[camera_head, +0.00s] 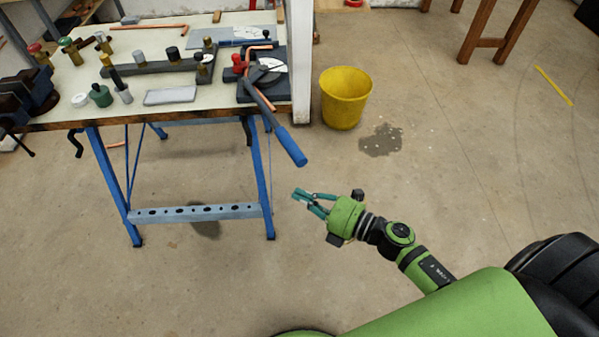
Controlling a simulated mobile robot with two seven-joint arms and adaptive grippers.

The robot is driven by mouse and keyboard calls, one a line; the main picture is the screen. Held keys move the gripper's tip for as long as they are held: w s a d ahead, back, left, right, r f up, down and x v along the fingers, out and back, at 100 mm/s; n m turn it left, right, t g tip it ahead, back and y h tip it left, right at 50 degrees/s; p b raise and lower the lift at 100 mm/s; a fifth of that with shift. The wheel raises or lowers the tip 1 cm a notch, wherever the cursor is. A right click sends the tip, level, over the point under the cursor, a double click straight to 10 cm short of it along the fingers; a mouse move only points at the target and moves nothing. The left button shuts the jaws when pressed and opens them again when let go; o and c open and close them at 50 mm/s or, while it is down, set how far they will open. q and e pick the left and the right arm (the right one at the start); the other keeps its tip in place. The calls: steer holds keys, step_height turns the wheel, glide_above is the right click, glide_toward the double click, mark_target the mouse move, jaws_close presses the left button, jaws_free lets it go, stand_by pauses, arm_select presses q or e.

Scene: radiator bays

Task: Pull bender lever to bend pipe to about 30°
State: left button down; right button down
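The pipe bender (268,72) sits at the right end of the workbench. A copper pipe (247,62) lies in it, near a pale round dial. Its lever (287,143) has a blue grip that sticks out past the bench's front edge, down and to the right. My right gripper (301,195), with teal fingers, is in the free space in front of the bench, below the lever grip in the picture and apart from it. It holds nothing that I can see; the finger gap is too small to judge. My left gripper is not in view.
The workbench (40,122) has blue legs and carries a vise (27,95), a grey bar, fittings and a white block. A yellow bucket (344,98) stands right of the bench beside a dark floor stain. Wooden legs (487,42) stand at the back right. The floor around my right arm is clear.

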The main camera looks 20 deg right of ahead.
steer(key=w, duration=0.1)
steer(key=w+p, duration=0.1)
steer(key=w, duration=0.1)
steer(key=w+p, duration=0.1)
steer(key=w, duration=0.1)
steer(key=shift+d+r, duration=0.25)
steer(key=shift+d, duration=0.1)
